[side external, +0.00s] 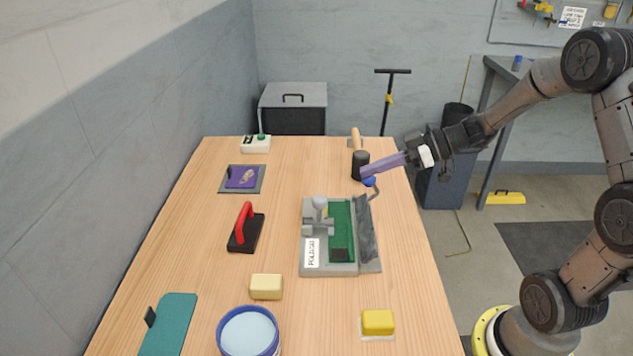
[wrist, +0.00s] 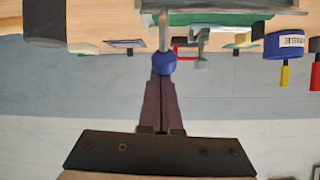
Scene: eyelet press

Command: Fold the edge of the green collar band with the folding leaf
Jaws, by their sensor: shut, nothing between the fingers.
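The grey folding press (side external: 312,266) stands on the right half of the table, with a label on its front left. The green collar band (side external: 340,225) lies along its bed, with a dark block at the near end. The grey folding leaf (side external: 367,235) stands tilted along the bed's right side. A bent rod at its far end carries a blue knob (side external: 369,182). My gripper (side external: 364,171), with purple fingers, is shut and empty, its tips right at the knob. In the wrist view the knob (wrist: 163,64) sits just beyond my fingertips (wrist: 162,78); contact is unclear.
A black cup (side external: 360,166) stands just behind my fingertips. A red-handled tool (side external: 246,228) and a cream block (side external: 266,287) lie left of the press. A yellow block (side external: 378,322) and a blue-rimmed tub (side external: 248,332) are at the near side. The table's right edge runs close to the leaf.

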